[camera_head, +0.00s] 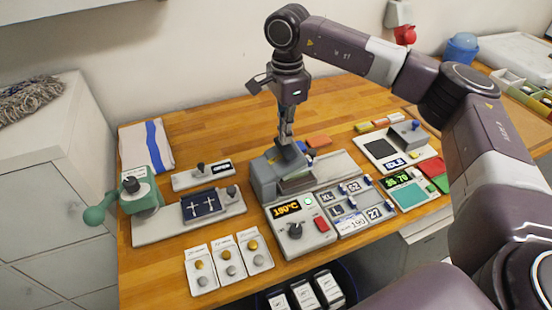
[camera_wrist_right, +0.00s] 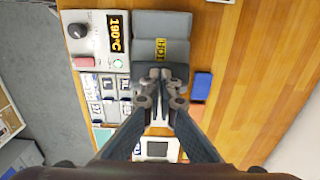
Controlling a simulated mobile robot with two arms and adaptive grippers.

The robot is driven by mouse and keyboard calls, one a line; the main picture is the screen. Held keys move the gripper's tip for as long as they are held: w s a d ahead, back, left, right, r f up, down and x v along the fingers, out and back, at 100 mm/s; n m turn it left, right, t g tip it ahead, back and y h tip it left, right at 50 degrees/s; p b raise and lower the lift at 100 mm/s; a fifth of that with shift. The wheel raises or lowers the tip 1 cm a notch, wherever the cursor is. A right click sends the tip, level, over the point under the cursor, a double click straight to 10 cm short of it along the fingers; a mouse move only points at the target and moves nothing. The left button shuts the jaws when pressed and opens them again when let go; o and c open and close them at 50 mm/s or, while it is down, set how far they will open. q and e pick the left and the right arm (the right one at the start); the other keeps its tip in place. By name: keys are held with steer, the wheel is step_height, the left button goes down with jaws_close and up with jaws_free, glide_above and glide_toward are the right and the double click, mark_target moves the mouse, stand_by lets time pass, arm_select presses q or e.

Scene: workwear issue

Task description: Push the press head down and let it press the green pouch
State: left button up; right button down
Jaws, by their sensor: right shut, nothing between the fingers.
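The grey heat press (camera_head: 262,178) stands mid-table, with its control box (camera_head: 300,232) in front showing a lit temperature readout. In the right wrist view the press head (camera_wrist_right: 162,25) is a dark grey block with a yellow "HOT" label. My right gripper (camera_head: 286,141) points down at the press head from above; its fingers are shut and empty. In the right wrist view its fingertips (camera_wrist_right: 160,75) overlap the near edge of the head; I cannot tell whether they touch. My left gripper is not in view.
A green hand press (camera_head: 143,190) stands at the left. A size-and-number panel (camera_head: 352,224) and a device reading "IDLE" (camera_head: 394,162) stand to the right. Blue (camera_wrist_right: 203,85) and orange (camera_head: 319,141) blocks lie near the press.

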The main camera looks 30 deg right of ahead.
mark_target(293, 142)
steer(key=shift+d+f, duration=0.1)
steer(key=shift+f, duration=0.25)
steer(key=shift+d+f+b, duration=0.55)
steer(key=shift+f+b, duration=0.1)
steer(key=shift+s+d+f, duration=0.1)
steer(key=shift+f, duration=0.15)
stand_by(0.3)
steer(key=shift+d+f+b, duration=0.4)
steer(key=shift+f+b, duration=0.15)
steer(key=shift+f, duration=0.05)
steer(key=shift+r, duration=0.1)
step_height(293, 142, up, 13)
steer(key=p, duration=0.8)
steer(key=shift+p, duration=0.35)
stand_by(0.5)
stand_by(0.5)
